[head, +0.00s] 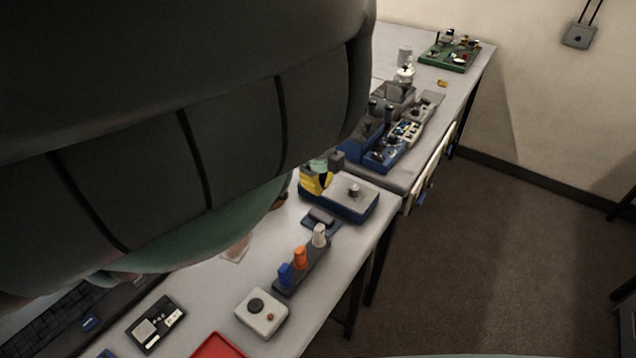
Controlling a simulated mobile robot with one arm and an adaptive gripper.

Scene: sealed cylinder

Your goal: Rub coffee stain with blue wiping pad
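A small dark blue pad (321,223) with a dark raised grip on top lies on the grey-white table, between the blue-based box and the strip of pegs; it looks like the blue wiping pad. A faint brownish patch (236,250) on the table to its lower left may be the coffee stain, but I cannot tell for sure. A large dark shape, probably part of my arm, covers the upper left and hides much of the table. I cannot make out my gripper.
A grey-topped blue box (352,198), a peg strip (302,268), a white button box (262,312), a red tray (217,346) and a black device (156,324) stand nearby. Blue control units (384,146) stand farther back. Open floor (480,260) lies right of the table.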

